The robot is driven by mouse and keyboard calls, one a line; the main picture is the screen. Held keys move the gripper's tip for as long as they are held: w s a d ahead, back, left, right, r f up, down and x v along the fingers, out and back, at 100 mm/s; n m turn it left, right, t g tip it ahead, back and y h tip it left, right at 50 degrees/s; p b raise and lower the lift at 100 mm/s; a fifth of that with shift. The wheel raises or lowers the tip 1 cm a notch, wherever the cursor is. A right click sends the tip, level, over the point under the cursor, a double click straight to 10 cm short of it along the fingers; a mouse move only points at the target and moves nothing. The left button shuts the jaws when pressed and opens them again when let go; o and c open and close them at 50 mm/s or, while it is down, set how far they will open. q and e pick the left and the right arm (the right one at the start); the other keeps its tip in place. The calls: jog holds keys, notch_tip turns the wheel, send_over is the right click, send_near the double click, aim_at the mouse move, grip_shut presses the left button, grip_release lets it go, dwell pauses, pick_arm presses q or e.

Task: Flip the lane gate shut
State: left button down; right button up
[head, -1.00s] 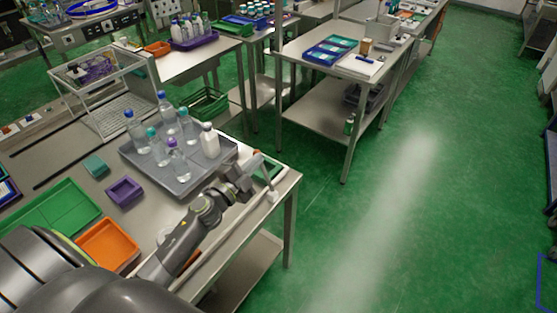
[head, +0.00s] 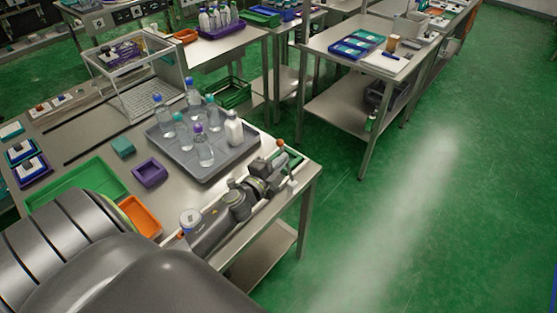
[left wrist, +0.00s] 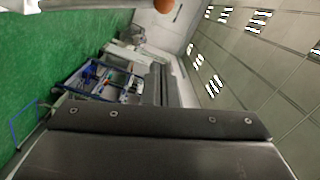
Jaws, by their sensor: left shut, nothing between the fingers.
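My left gripper (head: 272,168) is shut and empty at the right end of the near steel table, low over its edge. Beside its tip a small orange knob (head: 280,143) stands up, with a thin pale post or lever (head: 291,183) just to the right. These may belong to the lane gate, but my gripper and wrist cover much of this spot, and I cannot tell the gate's position or whether I touch it. An orange ball also shows at the top of the left wrist view (left wrist: 164,5). My right gripper is not in view.
A grey tray (head: 182,163) with several bottles stands just behind my left arm. A purple box (head: 149,173), an orange tray (head: 140,217) and a green tray (head: 80,186) lie to the left. The green floor right of the table is clear.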

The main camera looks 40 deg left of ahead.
pick_arm(q)
jog(key=w+a+f+b, duration=0.1)
jog(key=w+a+b, duration=0.1)
jog(key=w, duration=0.4)
jog(key=shift+a+f+b, duration=0.2)
jog(key=shift+a+b, duration=0.15)
jog(key=shift+a, duration=0.5)
jog(key=shift+w, duration=0.15)
jog(key=shift+a, duration=0.1)
